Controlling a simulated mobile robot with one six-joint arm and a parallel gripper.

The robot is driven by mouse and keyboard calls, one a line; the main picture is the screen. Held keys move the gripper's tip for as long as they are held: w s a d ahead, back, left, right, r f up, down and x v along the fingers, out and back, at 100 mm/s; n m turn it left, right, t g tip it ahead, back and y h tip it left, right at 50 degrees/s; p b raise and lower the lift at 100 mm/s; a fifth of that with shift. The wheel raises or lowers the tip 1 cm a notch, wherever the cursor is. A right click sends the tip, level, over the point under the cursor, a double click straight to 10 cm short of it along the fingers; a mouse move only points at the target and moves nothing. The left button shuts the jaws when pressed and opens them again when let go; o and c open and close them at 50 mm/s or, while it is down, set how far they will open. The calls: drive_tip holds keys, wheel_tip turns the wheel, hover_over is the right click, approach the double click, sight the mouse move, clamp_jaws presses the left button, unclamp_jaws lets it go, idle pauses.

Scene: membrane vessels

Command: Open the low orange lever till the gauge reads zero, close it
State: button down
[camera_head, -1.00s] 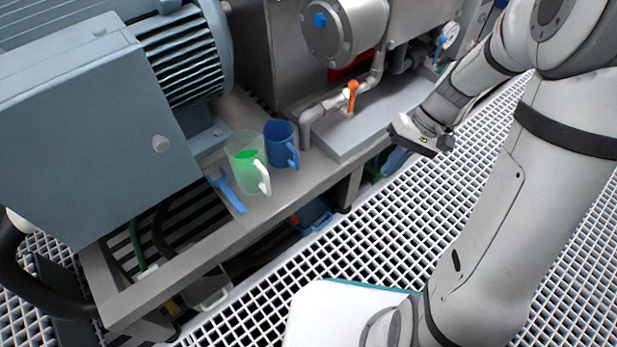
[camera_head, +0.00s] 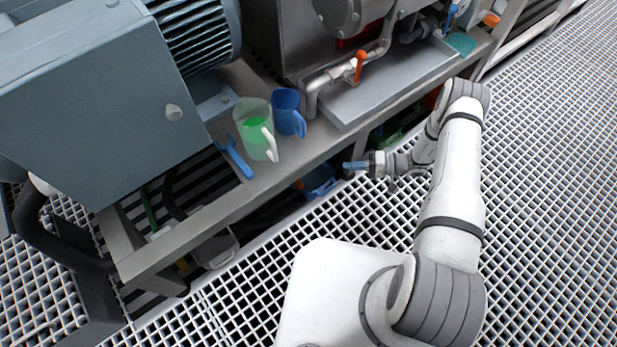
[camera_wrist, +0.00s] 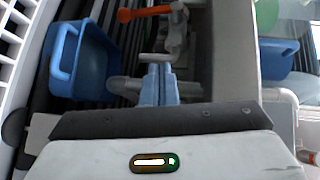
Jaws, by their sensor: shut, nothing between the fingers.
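In the wrist view an orange lever (camera_wrist: 140,13) on a grey valve shows at the top, beside a blue bin. In the head view a small orange part (camera_head: 298,185) shows below the bench edge near the blue bin; most of it is hidden. Another orange lever (camera_head: 361,64) stands upright on the pipe above the bench. My gripper (camera_head: 348,165) is low, beside the bench's front edge. Its blue fingers (camera_wrist: 158,75) are shut and empty, short of the lever in the wrist view. I cannot make out a gauge face now.
A blue bin (camera_head: 320,182) sits under the bench and shows large in the wrist view (camera_wrist: 90,65). Open grating (camera_head: 540,200) lies to the right.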

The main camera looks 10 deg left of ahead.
drive_tip(key=s+a+f+b, duration=0.1)
drive_tip(key=s+a+f, duration=0.1)
drive_tip(key=a, duration=0.4)
drive_tip(key=s+a+f+t+y+b, duration=0.1)
drive_tip(key=s+a+f+b, duration=0.1)
drive_tip(key=a, duration=0.5)
drive_tip(key=shift+s+f+m+b, duration=0.3)
drive_tip(key=shift+s+f, duration=0.2)
drive_tip(key=shift+f, duration=0.4)
drive_tip(key=shift+d, duration=0.1)
